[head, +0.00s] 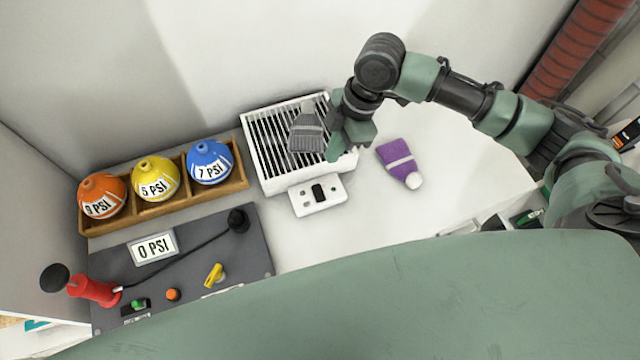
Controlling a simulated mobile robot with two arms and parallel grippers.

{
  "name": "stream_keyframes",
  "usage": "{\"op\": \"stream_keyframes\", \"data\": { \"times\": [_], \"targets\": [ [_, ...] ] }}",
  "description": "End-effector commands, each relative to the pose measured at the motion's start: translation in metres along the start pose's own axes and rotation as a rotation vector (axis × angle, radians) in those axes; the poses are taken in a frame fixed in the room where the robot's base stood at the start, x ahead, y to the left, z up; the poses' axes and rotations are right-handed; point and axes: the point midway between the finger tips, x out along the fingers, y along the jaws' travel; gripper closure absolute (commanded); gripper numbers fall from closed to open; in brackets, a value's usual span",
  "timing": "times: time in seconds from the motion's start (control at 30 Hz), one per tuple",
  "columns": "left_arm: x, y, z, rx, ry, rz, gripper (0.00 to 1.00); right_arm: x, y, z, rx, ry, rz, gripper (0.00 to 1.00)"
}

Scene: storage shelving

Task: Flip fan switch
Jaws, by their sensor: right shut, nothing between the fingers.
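The fan is a white box with a dark slatted grille (275,140), standing against the back wall. A small white panel (304,201) sticks out at its front, with a black rocker switch (318,193) in its middle. I cannot tell which way the switch is set. A grey knitted hat (306,134) lies on the grille. My right gripper (335,157) is shut and empty over the right front part of the fan, behind and right of the switch, apart from it. My left gripper is not in view.
A purple hat (398,160) lies right of the fan. Left is a wooden rack (236,181) with orange (101,196), yellow (155,178) and blue (209,161) balls. A grey pump panel (200,245) with knobs stands in front. White table is clear around the purple hat.

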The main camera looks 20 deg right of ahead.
Motion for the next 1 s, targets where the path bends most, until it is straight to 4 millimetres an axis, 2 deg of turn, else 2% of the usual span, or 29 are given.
{"op": "stream_keyframes", "data": {
  "times": [0.03,0.13,0.37,0.63,0.77,1.0],
  "targets": [
    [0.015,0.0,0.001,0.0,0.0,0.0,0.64,0.006,0.001,0.003,-0.004,0.0,0.011,1.0],
    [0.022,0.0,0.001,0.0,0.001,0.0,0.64,0.002,0.001,0.004,-0.009,-0.002,0.02,1.0],
    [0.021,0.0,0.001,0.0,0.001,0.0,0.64,-0.003,0.001,0.003,-0.011,-0.002,0.025,1.0],
    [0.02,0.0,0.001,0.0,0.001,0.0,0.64,0.002,0.001,0.003,-0.009,-0.002,0.022,1.0],
    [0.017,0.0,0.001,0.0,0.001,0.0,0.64,0.018,0.001,0.002,-0.008,-0.001,0.02,1.0],
    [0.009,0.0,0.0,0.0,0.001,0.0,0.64,0.068,0.002,0.002,-0.008,-0.001,0.019,1.0]
  ]
}}
